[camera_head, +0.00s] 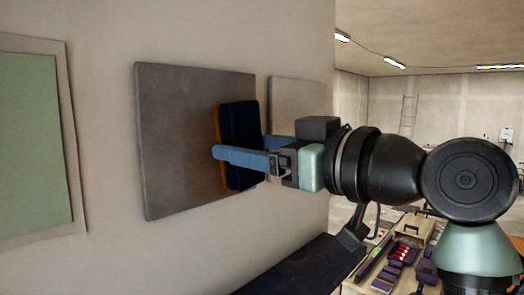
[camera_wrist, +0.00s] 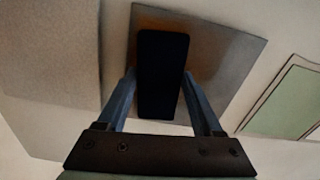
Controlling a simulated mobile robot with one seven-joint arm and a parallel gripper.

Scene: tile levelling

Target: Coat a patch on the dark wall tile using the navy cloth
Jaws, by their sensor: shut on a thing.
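The dark wall tile (camera_head: 170,110) is a grey square panel on the wall, left of centre in the head view. It also shows behind the fingers in the wrist view (camera_wrist: 242,58). My gripper (camera_head: 240,148) is shut on the navy cloth (camera_head: 241,122), a dark upright block with an orange-brown edge. The cloth is at the tile's right part, its orange-brown side toward the tile; I cannot tell whether they touch. A brownish patch (camera_wrist: 203,48) shows around the cloth in the wrist view. The cloth (camera_wrist: 162,65) hides the tile directly behind it.
A green panel (camera_head: 35,140) on a pale backing is on the wall at the left. A lighter grey tile (camera_head: 297,97) is just right of the dark one, partly behind my gripper. A table with cases and small items (camera_head: 400,262) stands at the lower right.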

